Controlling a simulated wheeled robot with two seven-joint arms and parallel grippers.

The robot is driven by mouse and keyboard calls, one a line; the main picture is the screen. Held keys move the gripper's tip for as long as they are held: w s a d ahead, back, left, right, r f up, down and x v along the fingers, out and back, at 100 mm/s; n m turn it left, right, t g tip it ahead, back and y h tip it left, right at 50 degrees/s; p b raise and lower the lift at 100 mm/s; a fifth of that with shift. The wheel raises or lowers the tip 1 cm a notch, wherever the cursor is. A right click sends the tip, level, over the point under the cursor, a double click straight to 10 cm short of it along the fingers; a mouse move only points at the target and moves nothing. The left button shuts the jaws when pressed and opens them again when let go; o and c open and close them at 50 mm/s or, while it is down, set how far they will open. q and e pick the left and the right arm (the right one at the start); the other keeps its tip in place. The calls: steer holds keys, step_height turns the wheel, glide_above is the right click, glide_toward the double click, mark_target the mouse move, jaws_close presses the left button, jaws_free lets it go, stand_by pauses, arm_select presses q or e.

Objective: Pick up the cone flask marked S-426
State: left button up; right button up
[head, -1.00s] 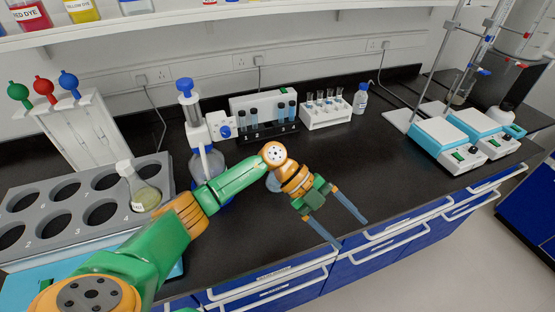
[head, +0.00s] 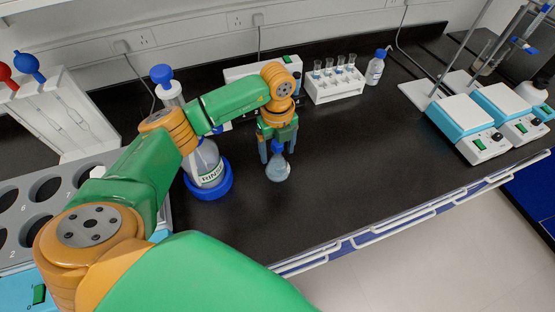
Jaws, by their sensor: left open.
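A small cone flask (head: 278,172) with a blue stopper stands on the black bench top, right of the rinse bottle. No marking can be read on it, so I cannot tell whether it is S-426. My left gripper (head: 277,154) points down at the flask. Its fingers are open, one on each side of the blue stopper, and I cannot tell whether they touch it. My right gripper is not in view.
A bottle marked RINSE (head: 206,165) in a blue base stands close left of the flask. A white rack of vials (head: 335,84) and a small bottle (head: 376,68) stand behind. Hot plates (head: 468,128) are at right. The bench right of the flask is clear.

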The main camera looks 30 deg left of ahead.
arm_select(q)
steer(key=shift+w+a+f, duration=0.1)
steer(key=shift+w+f, duration=0.05)
steer(key=shift+f, duration=0.3)
jaws_close()
stand_by(1.1)
